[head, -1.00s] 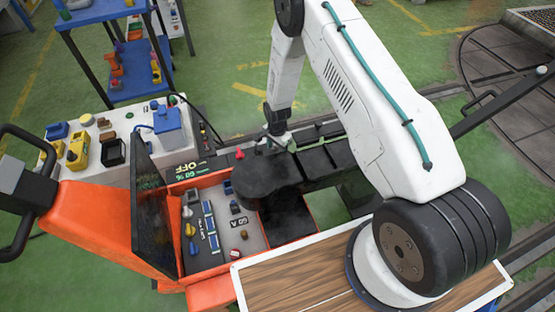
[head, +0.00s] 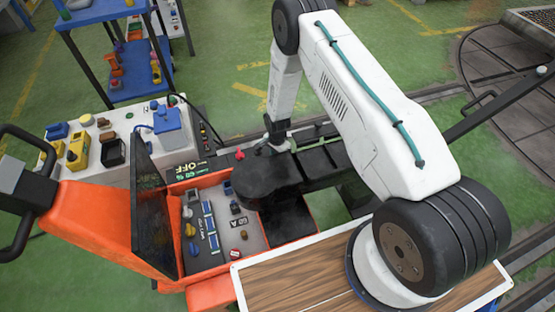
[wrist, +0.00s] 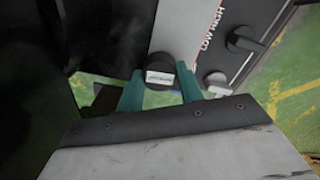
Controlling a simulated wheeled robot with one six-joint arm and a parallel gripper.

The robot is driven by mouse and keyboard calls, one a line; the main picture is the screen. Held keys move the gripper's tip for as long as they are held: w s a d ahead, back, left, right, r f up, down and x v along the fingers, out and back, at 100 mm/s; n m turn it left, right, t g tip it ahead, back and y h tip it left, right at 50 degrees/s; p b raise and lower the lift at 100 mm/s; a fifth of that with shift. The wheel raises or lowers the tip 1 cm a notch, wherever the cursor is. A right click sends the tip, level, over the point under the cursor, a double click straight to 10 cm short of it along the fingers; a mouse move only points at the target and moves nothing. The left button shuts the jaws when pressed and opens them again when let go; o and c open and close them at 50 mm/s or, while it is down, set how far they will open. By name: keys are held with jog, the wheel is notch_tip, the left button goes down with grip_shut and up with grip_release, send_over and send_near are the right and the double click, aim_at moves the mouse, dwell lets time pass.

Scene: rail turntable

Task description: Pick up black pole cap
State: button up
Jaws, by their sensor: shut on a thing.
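The black pole cap (wrist: 158,64) is a round dark piece with a white label on its near face, in the upper middle of the wrist view. My gripper (wrist: 160,72) has its teal fingers on the left and right sides of the cap, shut on it. Behind the cap is a pale grey panel strip. In the head view my gripper (head: 277,143) is low over the dark battery area of the orange vehicle, and the cap cannot be made out there.
An open orange compartment (head: 215,225) holds small parts. A red cone-shaped piece (head: 240,154) sits left of my gripper. A white table (head: 100,170) carries several items.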

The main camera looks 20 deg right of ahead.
notch_tip(320, 180, up, 10)
dwell(0.8)
